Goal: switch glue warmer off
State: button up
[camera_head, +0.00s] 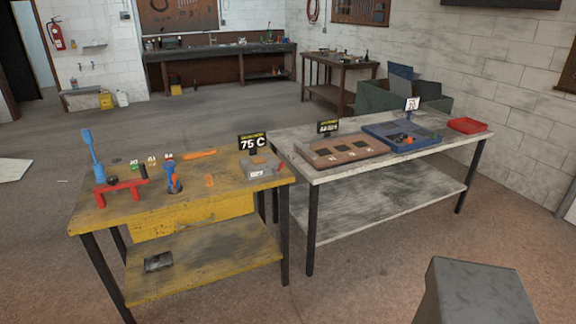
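A small grey box (262,171), which looks like the glue warmer, sits at the right end of the yellow table (219,204). A black display (252,143) above it reads "75 C". A small white label shows on its front, but a switch and its position are too small to make out. My gripper is not in view.
The yellow table also holds a red stand (120,187), a blue-and-red tool (172,180) and an orange tool (199,154). A grey table (303,165) adjoins it, with a brown tray (345,158), a blue tray (430,132) and a red tray (467,125).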

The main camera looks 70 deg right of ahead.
aim_at(275, 172)
jog(key=u, duration=1.25)
jog(key=k, duration=0.1)
jog(key=z, duration=2.45)
jog(key=i, duration=0.65)
jog(key=u, duration=0.2)
